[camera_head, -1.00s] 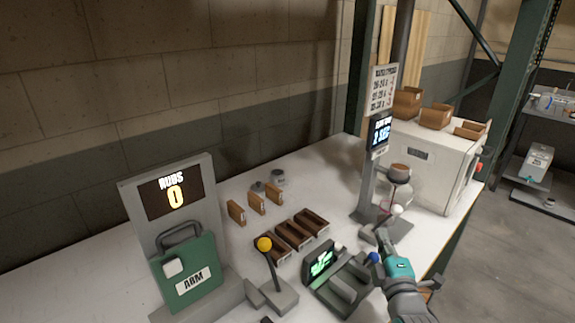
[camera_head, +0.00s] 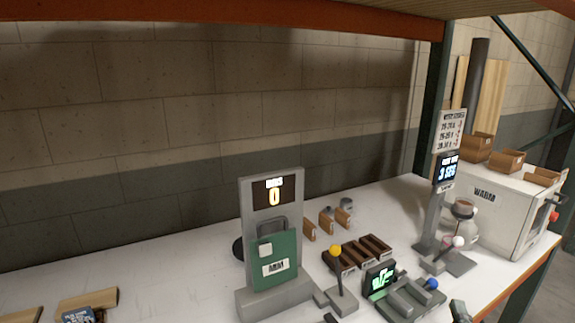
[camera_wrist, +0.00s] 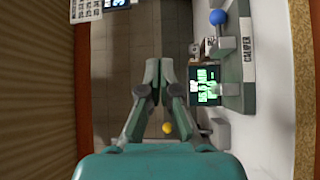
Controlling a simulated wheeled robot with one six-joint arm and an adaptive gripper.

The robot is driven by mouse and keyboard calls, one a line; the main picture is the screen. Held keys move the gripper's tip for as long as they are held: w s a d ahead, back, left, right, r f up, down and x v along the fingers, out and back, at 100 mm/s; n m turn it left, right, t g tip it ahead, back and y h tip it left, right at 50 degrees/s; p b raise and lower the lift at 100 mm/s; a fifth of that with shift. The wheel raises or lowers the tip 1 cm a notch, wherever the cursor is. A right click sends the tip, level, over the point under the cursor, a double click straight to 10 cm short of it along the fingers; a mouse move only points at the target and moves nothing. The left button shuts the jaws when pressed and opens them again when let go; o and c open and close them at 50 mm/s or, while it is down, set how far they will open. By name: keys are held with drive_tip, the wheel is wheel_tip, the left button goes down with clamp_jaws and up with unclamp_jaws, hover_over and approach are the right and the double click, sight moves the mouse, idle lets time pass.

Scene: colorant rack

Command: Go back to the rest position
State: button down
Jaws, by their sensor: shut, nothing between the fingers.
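My gripper (camera_wrist: 158,82) points away from the camera in the wrist view, its two fingers together and holding nothing. In the head view only a small part of my arm shows at the bottom right edge. The caliper device (camera_wrist: 232,70) with a green screen and blue knob lies to the right of the fingers in the wrist view, apart from them. It also shows in the head view (camera_head: 402,298). A yellow-knobbed lever (camera_head: 336,252) stands left of it; its knob shows below the fingers in the wrist view (camera_wrist: 167,128).
A grey stand with a green panel (camera_head: 272,262) reads 0. Dark trays (camera_head: 362,252) lie behind the lever. A post with a display (camera_head: 446,170) stands before a white WARM box (camera_head: 500,205). An orange shelf beam (camera_head: 230,14) crosses above.

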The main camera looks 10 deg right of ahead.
drive_tip(key=s+a+f+m+y, duration=0.4)
drive_tip(key=s+a+f+m, duration=0.2)
drive_tip(key=s+a+f, duration=0.85)
drive_tip(key=s+a+m+g+y, duration=0.1)
drive_tip(key=s+a+m, duration=0.2)
drive_tip(key=s, duration=0.8)
drive_tip(key=s+a+m+g+y, duration=0.1)
drive_tip(key=s+a, duration=0.4)
drive_tip(key=s, duration=0.6)
drive_tip(key=shift+s+a+f+m+g+y, duration=0.25)
drive_tip(key=shift+m+y, duration=0.45)
drive_tip(key=shift+m, duration=0.5)
